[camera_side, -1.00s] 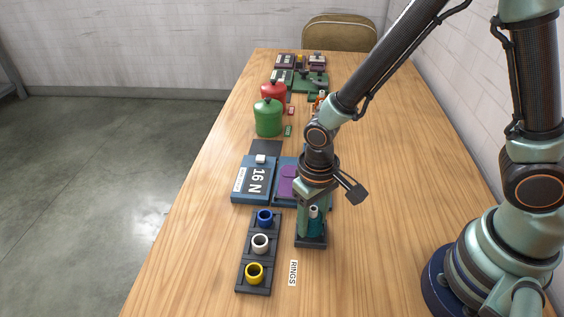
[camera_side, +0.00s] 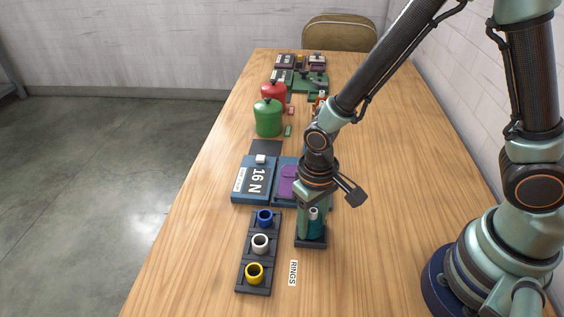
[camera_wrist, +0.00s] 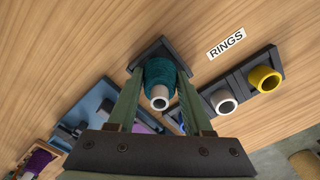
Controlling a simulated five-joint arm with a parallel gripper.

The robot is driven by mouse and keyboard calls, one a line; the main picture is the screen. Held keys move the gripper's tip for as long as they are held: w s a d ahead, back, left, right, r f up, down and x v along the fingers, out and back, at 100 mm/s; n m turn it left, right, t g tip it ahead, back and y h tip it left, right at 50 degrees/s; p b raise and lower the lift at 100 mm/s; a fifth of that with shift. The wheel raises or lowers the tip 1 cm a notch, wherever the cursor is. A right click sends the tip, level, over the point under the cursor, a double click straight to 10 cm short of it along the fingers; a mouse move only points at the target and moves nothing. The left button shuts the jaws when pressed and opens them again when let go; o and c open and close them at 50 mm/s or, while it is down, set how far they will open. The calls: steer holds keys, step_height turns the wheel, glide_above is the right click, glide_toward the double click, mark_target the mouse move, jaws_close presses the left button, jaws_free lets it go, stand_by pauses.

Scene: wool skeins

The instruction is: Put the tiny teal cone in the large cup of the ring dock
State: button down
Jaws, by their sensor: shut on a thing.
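The teal cone (camera_side: 315,223), wound on a pale tube, is in my gripper (camera_side: 311,228). In the wrist view the teal cone (camera_wrist: 160,72) sits between the two fingers of my gripper (camera_wrist: 160,82), which are shut on it. A dark square stand (camera_side: 311,243) is right under the cone; I cannot tell whether the cone touches it. The ring dock (camera_side: 245,284) is a dark strip to the left, with a blue cup (camera_side: 265,218), a white cup (camera_side: 260,243) and a yellow cup (camera_side: 254,272). The yellow cup looks the widest.
A "RINGS" label (camera_side: 293,273) lies right of the dock. A blue scale-like box marked "16 N" (camera_side: 256,180) and a purple-topped blue box (camera_side: 288,180) stand behind. Green (camera_side: 268,119) and red (camera_side: 273,95) canisters are farther back.

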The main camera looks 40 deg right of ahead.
steer(key=shift+f, duration=0.1)
jaws_free()
stand_by(0.4)
steer(key=shift+r, duration=3.8)
steer(key=d+r+t, duration=0.5)
steer(key=d+r, duration=0.8)
steer(key=r, duration=0.2)
steer(key=shift+s+d+r+t, duration=0.2)
steer(key=shift+d+r+t, duration=0.05)
steer(key=shift+r+t, duration=0.1)
